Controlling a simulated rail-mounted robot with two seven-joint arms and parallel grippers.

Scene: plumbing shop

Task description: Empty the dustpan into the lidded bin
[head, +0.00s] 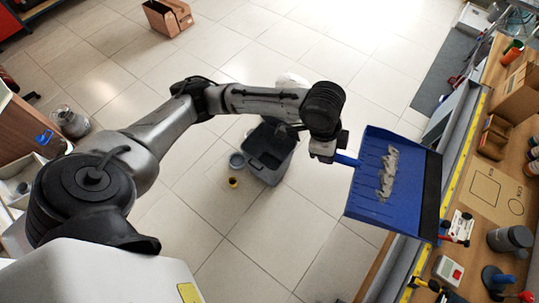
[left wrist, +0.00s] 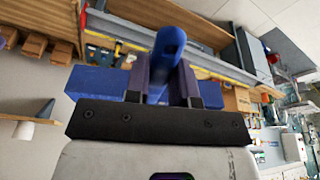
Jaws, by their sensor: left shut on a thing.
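A blue dustpan (head: 372,205) with a dark front lip is held up in the air at the right of the head view. A line of grey debris (head: 388,172) lies on its pan. My left gripper (head: 338,158) is shut on the dustpan's blue handle, which also shows between the fingers in the left wrist view (left wrist: 171,45). A dark grey bin (head: 270,148) stands on the floor, left of and below my gripper. It looks open at the top, partly hidden by my arm; I cannot make out its lid clearly. My right gripper is not in view.
A cardboard box (head: 168,17) sits at the back. Much tiled floor is free.

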